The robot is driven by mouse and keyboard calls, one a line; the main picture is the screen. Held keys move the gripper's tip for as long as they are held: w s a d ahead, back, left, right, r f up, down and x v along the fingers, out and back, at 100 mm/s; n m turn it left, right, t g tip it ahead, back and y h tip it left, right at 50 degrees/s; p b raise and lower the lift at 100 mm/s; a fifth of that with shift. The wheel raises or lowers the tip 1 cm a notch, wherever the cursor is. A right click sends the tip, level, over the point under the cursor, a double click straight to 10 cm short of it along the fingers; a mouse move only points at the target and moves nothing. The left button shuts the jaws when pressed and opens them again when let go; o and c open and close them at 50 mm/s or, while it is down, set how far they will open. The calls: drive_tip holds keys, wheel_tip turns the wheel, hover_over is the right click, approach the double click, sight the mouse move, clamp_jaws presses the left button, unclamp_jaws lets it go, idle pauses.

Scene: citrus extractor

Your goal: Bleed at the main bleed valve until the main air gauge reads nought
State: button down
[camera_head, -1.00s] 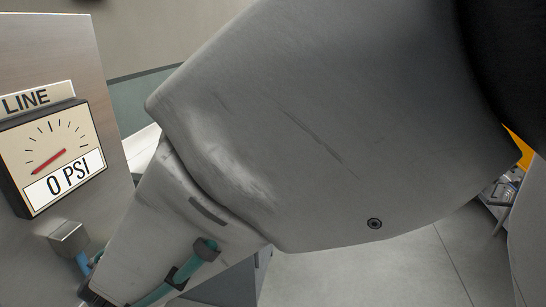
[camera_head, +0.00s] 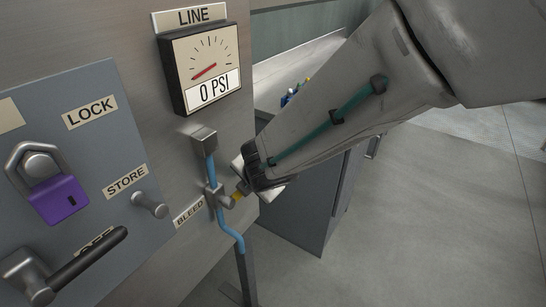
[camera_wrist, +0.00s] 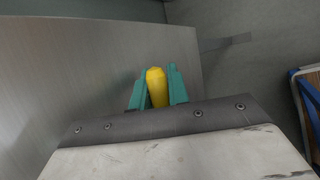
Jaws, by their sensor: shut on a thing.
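The gauge (camera_head: 207,66) under the LINE sign (camera_head: 190,17) shows 0 PSI in the head view, its red needle at the lower left. The bleed valve (camera_head: 214,197) sits on a blue pipe (camera_head: 212,166) beside the BLEED label (camera_head: 189,211). My gripper (camera_head: 236,196) is at the valve, at the end of my arm. In the wrist view the yellow handle (camera_wrist: 157,87) stands between the teal fingers of my gripper (camera_wrist: 158,90), which are shut on it. The handle's base is hidden behind the gripper body.
On the panel at left are a purple padlock (camera_head: 60,199) under LOCK, a STORE peg (camera_head: 150,204) and a black-gripped lever (camera_head: 88,258) partly covering its label. A grey cabinet (camera_head: 310,205) stands behind my arm. Open floor (camera_head: 420,220) lies at right.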

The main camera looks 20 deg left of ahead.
drive_tip(key=c, duration=1.6)
unclamp_jaws()
drive_tip(key=v, duration=0.7)
drive_tip(key=shift+s+d+r, duration=0.15)
drive_tip(key=shift+s+r, duration=0.05)
drive_tip(key=shift+r, duration=0.15)
